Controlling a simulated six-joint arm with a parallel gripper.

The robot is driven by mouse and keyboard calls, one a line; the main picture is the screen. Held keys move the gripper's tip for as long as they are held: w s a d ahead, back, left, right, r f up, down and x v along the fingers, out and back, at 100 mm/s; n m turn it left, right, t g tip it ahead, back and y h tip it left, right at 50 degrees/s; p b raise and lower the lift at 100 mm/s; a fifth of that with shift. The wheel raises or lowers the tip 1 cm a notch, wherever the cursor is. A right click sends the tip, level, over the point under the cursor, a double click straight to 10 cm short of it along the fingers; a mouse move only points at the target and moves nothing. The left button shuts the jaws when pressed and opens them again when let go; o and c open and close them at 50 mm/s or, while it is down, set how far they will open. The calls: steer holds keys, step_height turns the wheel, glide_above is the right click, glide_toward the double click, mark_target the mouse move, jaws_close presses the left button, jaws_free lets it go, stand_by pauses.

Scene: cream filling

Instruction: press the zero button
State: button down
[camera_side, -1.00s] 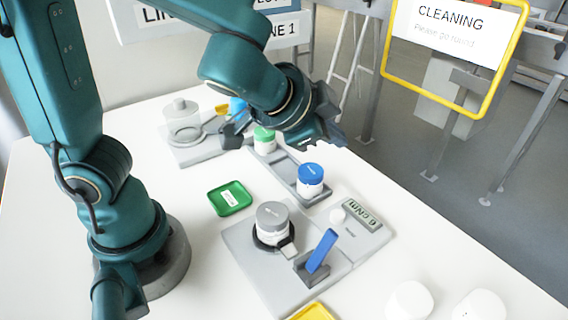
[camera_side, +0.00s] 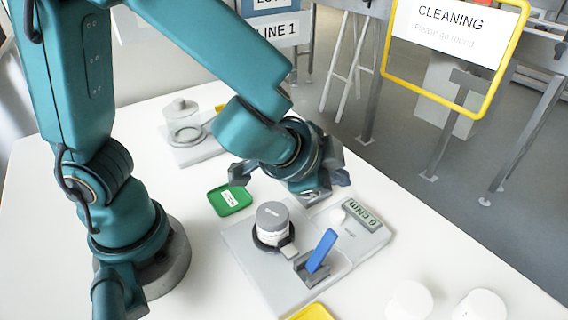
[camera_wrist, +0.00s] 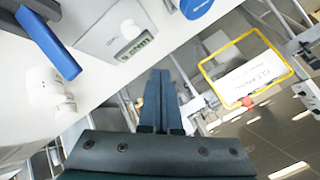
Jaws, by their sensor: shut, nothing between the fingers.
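A grey station plate (camera_side: 262,281) carries a display (camera_side: 362,214) reading what looks like 6 cNm, with a small round white button (camera_side: 338,215) beside it. In the wrist view the button (camera_wrist: 127,28) sits next to the display (camera_wrist: 137,47), at the upper left. Its label is too small to read. My gripper (camera_side: 316,197) is above and behind the station's back edge, up and left of the button in the side view, and apart from it. In the wrist view my gripper's fingers (camera_wrist: 161,88) are closed together and empty.
On the station stand a grey-lidded jar (camera_side: 272,218) in a ring and a blue lever (camera_side: 322,250). A blue lid (camera_wrist: 195,7) shows in the wrist view. A green tray (camera_side: 230,198) lies to the left. White containers (camera_side: 410,300) stand at the front right.

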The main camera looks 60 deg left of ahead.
mark_target(332, 216)
steer(key=shift+f, duration=2.6)
steer(key=shift+f, duration=0.1)
steer(key=shift+f, duration=0.3)
steer(key=shift+f, duration=0.45)
stand_by(0.5)
steer(key=shift+r, duration=0.9)
steer(key=shift+r, duration=2.5)
